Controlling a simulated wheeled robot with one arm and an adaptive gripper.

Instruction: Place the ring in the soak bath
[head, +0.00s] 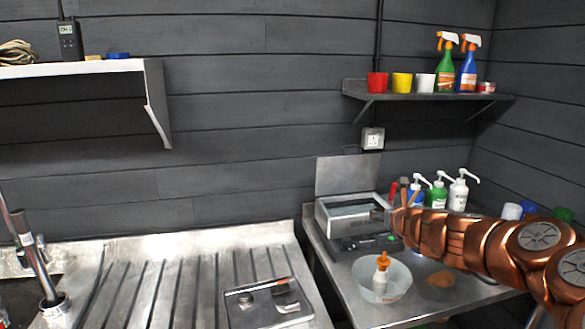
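The soak bath, apparently the steel box (324,222) with its lid raised, stands on the metal table at the right, against the back wall. Its open top shows a pale greenish inside. My copper-coloured arm reaches in from the right, and its far end, my gripper (393,221), is at the right side of the box. The fingers are small and unclear against the box, so I cannot tell whether they are open or shut. I cannot make out the ring in this view.
A clear bowl (399,286) with an orange-capped bottle (381,272) stands in front of the box. Pump bottles (458,192) stand behind my arm. A ribbed steel drainboard (190,285) with a tap (38,262) lies left. A shelf (420,96) holds cups and spray bottles.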

